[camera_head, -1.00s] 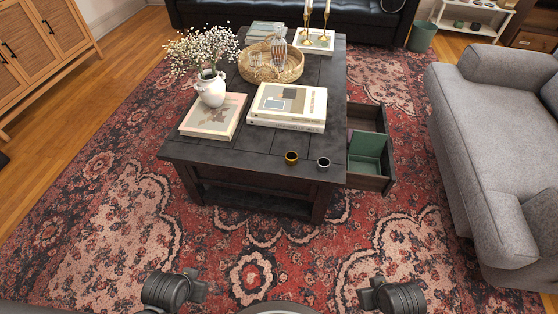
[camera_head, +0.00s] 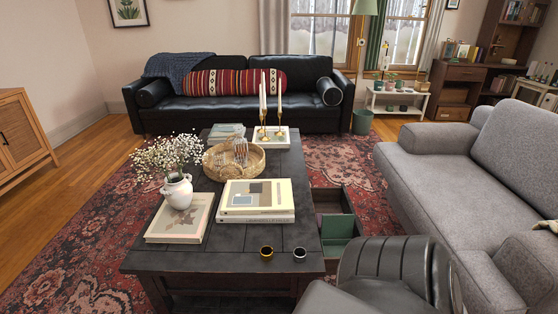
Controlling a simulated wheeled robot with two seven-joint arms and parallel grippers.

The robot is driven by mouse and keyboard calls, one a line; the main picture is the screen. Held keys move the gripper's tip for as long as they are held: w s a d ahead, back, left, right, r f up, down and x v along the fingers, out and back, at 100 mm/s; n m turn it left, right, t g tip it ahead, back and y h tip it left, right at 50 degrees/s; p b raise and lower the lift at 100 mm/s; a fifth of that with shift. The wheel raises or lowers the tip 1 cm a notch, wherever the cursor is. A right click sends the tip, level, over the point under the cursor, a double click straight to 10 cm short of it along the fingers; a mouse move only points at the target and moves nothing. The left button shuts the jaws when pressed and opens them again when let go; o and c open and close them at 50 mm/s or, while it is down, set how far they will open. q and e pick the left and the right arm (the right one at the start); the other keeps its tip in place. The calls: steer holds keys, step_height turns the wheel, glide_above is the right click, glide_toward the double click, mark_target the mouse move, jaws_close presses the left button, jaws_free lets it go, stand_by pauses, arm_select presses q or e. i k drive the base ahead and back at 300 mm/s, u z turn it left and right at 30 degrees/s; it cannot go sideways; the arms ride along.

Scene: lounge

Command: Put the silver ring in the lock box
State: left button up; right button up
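The silver ring (camera_head: 299,254) lies on the near right corner of the dark coffee table (camera_head: 200,258), just right of a gold ring (camera_head: 266,252). A green open box (camera_head: 338,227) sits inside the pulled-out drawer (camera_head: 330,201) on the table's right side. It looks like the lock box, but I see no lock on it. Its lower front is partly hidden by my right arm. Neither of my grippers is in view.
Books (camera_head: 256,200), a white vase of flowers (camera_head: 178,192) and a woven tray (camera_head: 232,167) stand on the table. A grey sofa (camera_head: 470,185) is on the right, a black sofa (camera_head: 215,113) behind. Patterned rug (camera_head: 105,210) is bare at left.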

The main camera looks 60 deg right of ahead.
mark_target(339, 253)
steer(key=i, duration=0.9)
steer(key=z, duration=3.65)
